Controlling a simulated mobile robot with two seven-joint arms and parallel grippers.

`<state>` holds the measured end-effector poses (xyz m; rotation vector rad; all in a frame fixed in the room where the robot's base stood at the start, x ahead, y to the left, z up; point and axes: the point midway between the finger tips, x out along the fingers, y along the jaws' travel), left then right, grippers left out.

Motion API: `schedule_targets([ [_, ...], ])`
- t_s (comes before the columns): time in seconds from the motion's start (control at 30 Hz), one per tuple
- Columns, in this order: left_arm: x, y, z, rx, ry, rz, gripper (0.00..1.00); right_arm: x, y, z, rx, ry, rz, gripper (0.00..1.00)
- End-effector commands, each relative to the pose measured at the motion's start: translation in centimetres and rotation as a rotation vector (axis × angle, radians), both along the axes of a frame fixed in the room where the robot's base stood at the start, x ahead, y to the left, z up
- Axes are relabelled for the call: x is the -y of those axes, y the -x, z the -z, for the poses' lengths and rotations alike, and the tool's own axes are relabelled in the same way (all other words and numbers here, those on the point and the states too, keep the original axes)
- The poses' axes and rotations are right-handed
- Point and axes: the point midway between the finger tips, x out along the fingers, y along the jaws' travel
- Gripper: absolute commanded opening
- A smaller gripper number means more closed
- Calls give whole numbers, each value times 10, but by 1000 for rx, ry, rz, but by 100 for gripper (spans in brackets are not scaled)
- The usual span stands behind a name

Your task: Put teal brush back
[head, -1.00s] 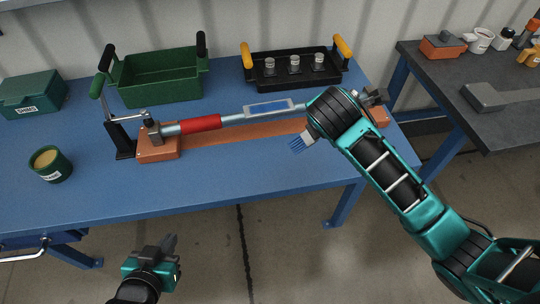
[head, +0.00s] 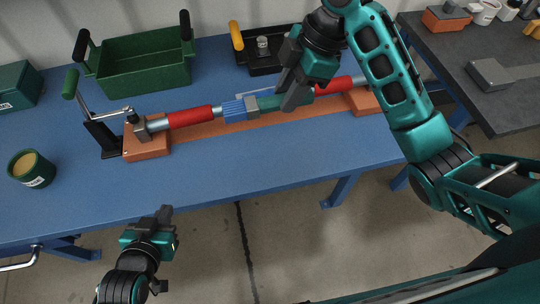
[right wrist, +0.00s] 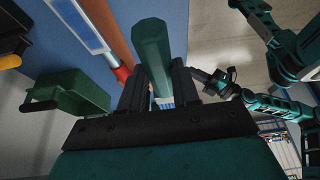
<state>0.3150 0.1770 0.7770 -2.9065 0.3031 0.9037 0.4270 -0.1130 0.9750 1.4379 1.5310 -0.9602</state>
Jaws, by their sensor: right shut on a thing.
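The teal brush has blue bristles (head: 234,109), a grey ferrule and a green-teal handle (head: 288,101). My right gripper (head: 289,92) is shut on its handle. In the head view the brush lies across the line of the pipe, bristles to the left; I cannot tell if it touches. In the right wrist view the handle (right wrist: 152,50) sticks up between the fingers, with a little of the blue bristles beyond. My left gripper (head: 160,218) is in front of the table, apart from everything; its finger opening is unclear.
The pipe with red sleeves (head: 190,117) lies on an orange base (head: 148,146) beside a green-handled clamp (head: 98,125). Behind are a green crate (head: 145,80) and a black tray (head: 262,66), partly hidden. A green tin (head: 32,169) stands at left. The front blue tabletop (head: 230,180) is clear.

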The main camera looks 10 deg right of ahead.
Motion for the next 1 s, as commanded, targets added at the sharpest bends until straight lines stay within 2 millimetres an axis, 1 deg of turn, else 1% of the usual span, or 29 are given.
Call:
schedule_targets([
  [0.07,0,1,1,-2,0,0,0,0,0,1,1,0,0,0],
  [0.17,0,2,1,-3,0,1,0,-1,0,8,-2,-3,-1,0],
  [0.37,0,2,1,-4,0,1,0,-3,1,47,-6,-10,2,0],
  [0.43,0,2,1,-4,0,1,0,-3,3,63,-11,-7,2,0],
  [0.6,0,1,1,-4,-1,0,0,0,2,110,-8,0,0,0],
  [0.7,0,1,1,-3,-1,0,0,0,1,132,-5,0,1,0],
  [0.8,0,1,1,-3,-1,0,0,0,1,148,-3,1,1,0],
  [1.0,0,0,0,-1,0,0,0,0,0,165,-1,0,1,0],
])
